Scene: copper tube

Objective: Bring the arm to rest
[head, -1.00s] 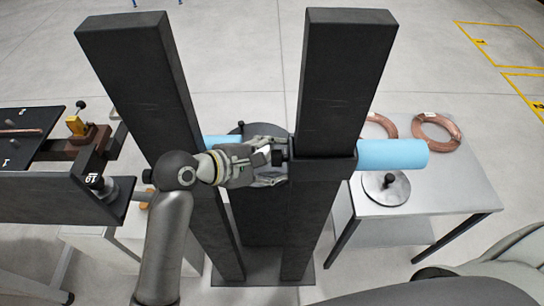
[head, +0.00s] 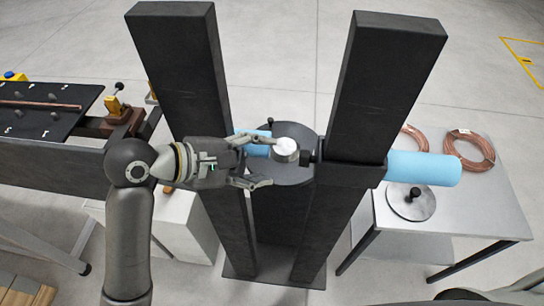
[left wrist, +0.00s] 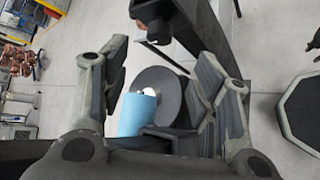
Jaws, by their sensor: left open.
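My left arm (head: 130,235) comes in from the left and reaches across the left dark post. My left gripper (head: 272,162) is open, with its fingers spread and nothing between them that I can make out. It is beside a small white-topped cylinder (head: 286,147) at the round dark stand between the posts. In the left wrist view the open fingers frame a blue cylinder (left wrist: 137,115) and a grey disc (left wrist: 165,85) beyond them. My right gripper is not in view.
Two tall dark posts (head: 178,60) (head: 392,70) flank the gripper. A blue cylinder (head: 425,168) sticks out from the right one. Copper coils (head: 468,150) lie on the right table (head: 490,205). A bench with a black plate (head: 45,112) stands at left.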

